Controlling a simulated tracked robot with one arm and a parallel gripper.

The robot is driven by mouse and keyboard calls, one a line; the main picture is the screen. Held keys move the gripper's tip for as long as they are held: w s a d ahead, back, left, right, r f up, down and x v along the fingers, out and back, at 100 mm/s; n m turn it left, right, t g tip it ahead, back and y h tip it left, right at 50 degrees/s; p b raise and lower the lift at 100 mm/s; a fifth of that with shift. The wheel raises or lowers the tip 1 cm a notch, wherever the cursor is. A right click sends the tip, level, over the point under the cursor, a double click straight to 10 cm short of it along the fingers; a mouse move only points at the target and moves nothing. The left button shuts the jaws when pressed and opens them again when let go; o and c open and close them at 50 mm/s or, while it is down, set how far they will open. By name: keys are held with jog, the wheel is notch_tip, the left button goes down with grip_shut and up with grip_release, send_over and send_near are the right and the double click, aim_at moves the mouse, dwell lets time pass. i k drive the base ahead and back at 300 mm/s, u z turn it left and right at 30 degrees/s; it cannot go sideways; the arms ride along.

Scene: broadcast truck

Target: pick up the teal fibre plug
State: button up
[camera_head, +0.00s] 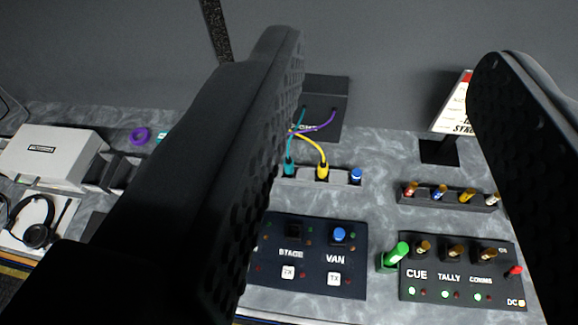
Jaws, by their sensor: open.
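The teal fibre plug (289,168) stands upright in a pale grey holder (340,177) behind the STAGE/VAN panel. A teal cable runs up from it to a dark box at the back. The teal plug shows just right of the left finger's edge. That finger hides part of the holder's left end.
The STAGE/VAN panel (308,268) and CUE/TALLY/COMMS panel (462,290) are in front. A green-capped item (396,254) stands between them. A rack of coloured plugs (448,201) and a sign (453,105) are at right. A white box (50,155) and headset (37,222) are at left.

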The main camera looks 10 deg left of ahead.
aim_at(288, 164)
jog(key=u, duration=2.1)
jog(key=k, duration=1.25)
jog(key=z, duration=0.95)
jog(key=i, duration=1.05)
